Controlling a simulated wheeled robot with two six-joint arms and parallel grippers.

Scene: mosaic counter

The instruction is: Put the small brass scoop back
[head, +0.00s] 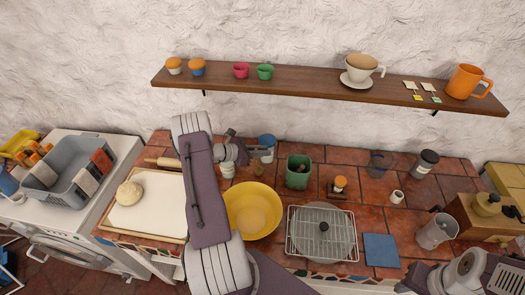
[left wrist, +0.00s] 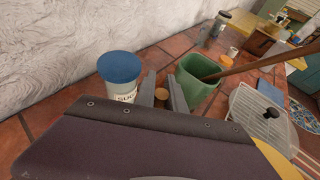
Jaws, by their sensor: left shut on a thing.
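My left gripper (head: 262,151) is over the back of the counter, beside a white tin with a blue top (head: 267,141). In the left wrist view the tin (left wrist: 120,75) stands left of my left gripper's fingers (left wrist: 162,92), its label partly covered. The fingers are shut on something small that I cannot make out. A brown round top (left wrist: 161,95) shows between them; I cannot tell whether it is held or lies beyond. I cannot pick out the small brass scoop in either view. My right gripper is not in view.
A yellow bowl (head: 253,222) and a wire rack (head: 300,245) are in front.

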